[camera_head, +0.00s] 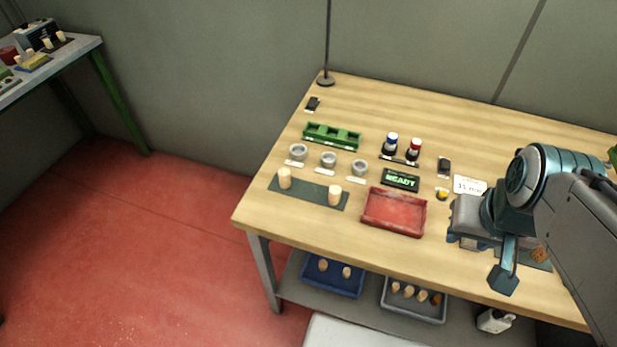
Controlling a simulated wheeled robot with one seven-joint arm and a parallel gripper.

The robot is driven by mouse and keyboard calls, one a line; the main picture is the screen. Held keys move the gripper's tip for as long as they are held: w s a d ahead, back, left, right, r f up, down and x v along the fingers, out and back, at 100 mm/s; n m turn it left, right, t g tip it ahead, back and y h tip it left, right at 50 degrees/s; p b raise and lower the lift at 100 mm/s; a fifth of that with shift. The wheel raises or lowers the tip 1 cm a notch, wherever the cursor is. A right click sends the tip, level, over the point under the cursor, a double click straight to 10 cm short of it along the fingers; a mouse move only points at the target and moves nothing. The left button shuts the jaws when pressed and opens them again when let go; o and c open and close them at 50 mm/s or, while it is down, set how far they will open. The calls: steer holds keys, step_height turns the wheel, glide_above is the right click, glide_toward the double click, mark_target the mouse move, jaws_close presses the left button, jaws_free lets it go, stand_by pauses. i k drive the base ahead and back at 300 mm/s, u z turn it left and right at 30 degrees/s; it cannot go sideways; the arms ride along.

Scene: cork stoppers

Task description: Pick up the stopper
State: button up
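Two pale stoppers stand upright on a dark green mat (309,191) at the table's front left: a left one (284,178) and a right one (334,195). A browner, speckled stopper (540,255) shows at the right, by a second dark mat (541,266), partly hidden by my arm. My gripper (482,259) is over the table's front right, left of the brown stopper. Its dark fingers look spread apart, with nothing seen between them.
A red tray (394,212) lies left of my gripper. Grey rings (328,159), a green rack (331,137), two small bottles (402,148) and a READY display (400,179) stand behind. Below, a blue bin (334,276) and a grey bin (414,300) hold stoppers. The table's back is mostly clear.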

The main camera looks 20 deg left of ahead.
mark_target(334, 191)
steer(key=u, duration=0.85)
steer(key=k, duration=0.3)
steer(key=u, duration=0.1)
steer(key=i, duration=0.35)
